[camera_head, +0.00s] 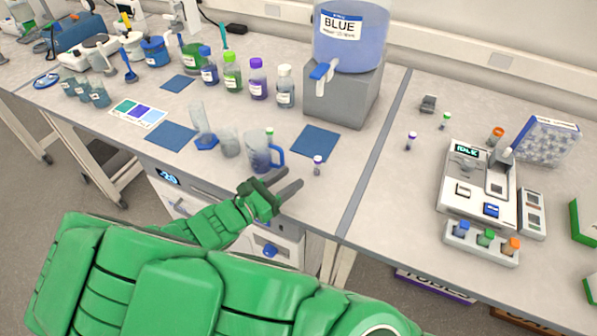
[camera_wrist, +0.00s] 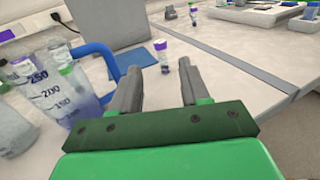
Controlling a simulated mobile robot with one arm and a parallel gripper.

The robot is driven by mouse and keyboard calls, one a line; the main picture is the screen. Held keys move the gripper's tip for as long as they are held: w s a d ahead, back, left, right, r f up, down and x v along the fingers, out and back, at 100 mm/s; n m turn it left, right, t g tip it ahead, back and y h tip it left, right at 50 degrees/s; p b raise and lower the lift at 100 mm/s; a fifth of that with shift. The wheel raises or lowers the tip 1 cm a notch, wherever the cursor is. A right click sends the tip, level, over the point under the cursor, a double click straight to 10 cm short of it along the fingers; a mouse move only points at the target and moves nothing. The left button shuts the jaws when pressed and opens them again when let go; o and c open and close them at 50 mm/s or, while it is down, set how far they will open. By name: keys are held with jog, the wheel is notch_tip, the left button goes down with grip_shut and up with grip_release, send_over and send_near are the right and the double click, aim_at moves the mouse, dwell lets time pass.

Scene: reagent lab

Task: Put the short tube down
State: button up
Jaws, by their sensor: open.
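A small clear tube with a purple cap (camera_head: 317,166) stands upright on the bench near its front edge, to the right of the blue-handled jug. It also shows in the wrist view (camera_wrist: 163,60), just beyond and between my fingertips. My gripper (camera_head: 289,180) is open, its fingers pointing at this tube with nothing held between them. In the wrist view my gripper (camera_wrist: 160,70) shows a clear gap between its two fingers. Other small tubes stand about: a purple-capped one (camera_head: 410,141) and a green-capped one (camera_head: 445,121). I cannot tell which the task calls short.
A blue mat (camera_head: 316,143) lies behind the tube. The dispenser stand (camera_head: 345,95) is farther back. Bare bench lies to the right.

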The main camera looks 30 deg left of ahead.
jog(key=shift+v, duration=0.8)
